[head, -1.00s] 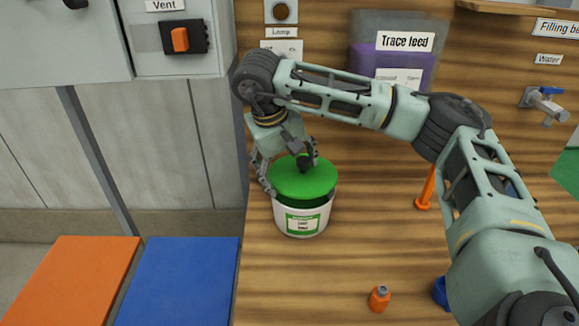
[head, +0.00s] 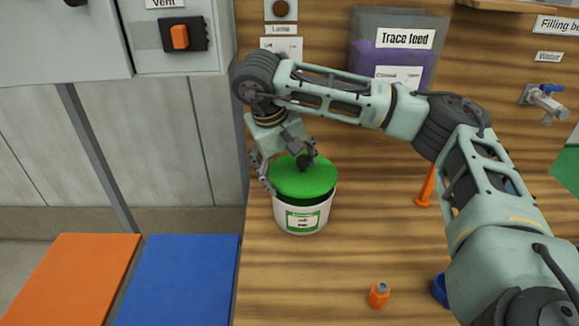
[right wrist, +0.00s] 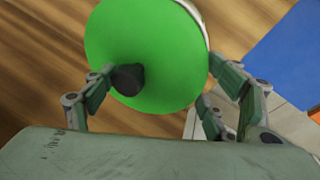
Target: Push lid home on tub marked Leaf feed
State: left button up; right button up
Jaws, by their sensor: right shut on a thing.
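The white tub (head: 290,218) stands upright on the wooden surface in the head view, with a green-and-white label whose text is too small to read surely. A round green lid (head: 312,181) with a black knob is over its mouth. A dark green band shows between lid top and white wall; I cannot tell whether it is a gap or the lid's skirt. The right wrist view shows the lid (right wrist: 165,45) between the spread fingers. My left gripper is out of view.
A Trace feed container (head: 372,50) stands behind my right arm. An orange-capped bottle (head: 379,295) and an orange tool (head: 426,187) are to the right. Orange (head: 75,280) and blue (head: 185,280) panels lie at the left. The wood in front of the tub is clear.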

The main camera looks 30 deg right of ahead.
jog(key=shift+f, duration=0.25)
jog(key=shift+f+b, duration=0.35)
jog(key=shift+f, duration=0.05)
jog(key=shift+f, duration=0.15)
dwell(0.6)
jog(key=shift+d+f, duration=0.1)
jog(key=shift+f, duration=0.5)
dwell(1.1)
jog(key=o, duration=1.1)
